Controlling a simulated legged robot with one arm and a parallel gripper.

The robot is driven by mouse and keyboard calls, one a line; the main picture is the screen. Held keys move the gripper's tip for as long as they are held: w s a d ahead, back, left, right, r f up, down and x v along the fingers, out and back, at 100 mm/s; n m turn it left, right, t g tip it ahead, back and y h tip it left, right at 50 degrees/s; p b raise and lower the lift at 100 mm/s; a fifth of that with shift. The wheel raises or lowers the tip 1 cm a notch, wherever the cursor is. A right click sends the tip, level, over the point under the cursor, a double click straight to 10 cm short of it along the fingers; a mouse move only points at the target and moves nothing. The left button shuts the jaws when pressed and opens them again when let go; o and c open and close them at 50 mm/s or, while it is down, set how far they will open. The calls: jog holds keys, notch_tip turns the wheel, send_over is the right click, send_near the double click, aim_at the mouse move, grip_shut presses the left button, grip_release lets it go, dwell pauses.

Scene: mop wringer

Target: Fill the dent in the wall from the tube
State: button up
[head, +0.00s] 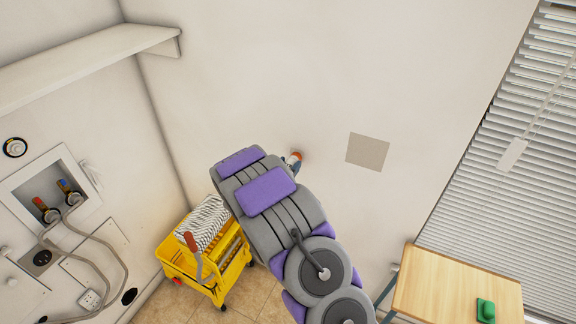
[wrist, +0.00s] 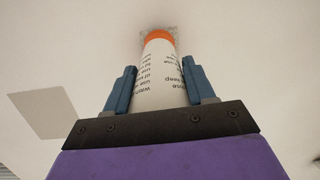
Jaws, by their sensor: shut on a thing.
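My gripper (wrist: 160,92) is shut on the tube (wrist: 160,75), a white cylinder with dark print and an orange tip, in the wrist view. The orange tip is at the wall (head: 330,80), over a rough grey patch that looks like the dent (wrist: 172,29); the tip covers part of it. I cannot tell whether the tip touches the wall.
A beige square (head: 368,152) is on the wall right of the tube. A yellow mop bucket (head: 190,268) stands below left. A wooden table (head: 450,285) with a green object (head: 486,310) is at lower right. A shelf (head: 80,60) juts out at upper left, and blinds (head: 520,170) cover the right.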

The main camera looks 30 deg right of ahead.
jog(key=shift+a, duration=0.1)
jog(key=shift+c, duration=0.6)
jog(key=shift+f+p+v, duration=0.1)
jog(key=shift+f+v, duration=0.1)
jog(key=shift+v, duration=0.75)
jog(key=shift+f+p+v, duration=0.15)
jog(key=shift+f+v, duration=0.05)
jog(key=shift+v, duration=0.8)
jog(key=shift+f+p+v, duration=0.1)
jog(key=shift+f+v, duration=0.1)
jog(key=shift+v, duration=0.75)
jog(key=shift+a, duration=0.15)
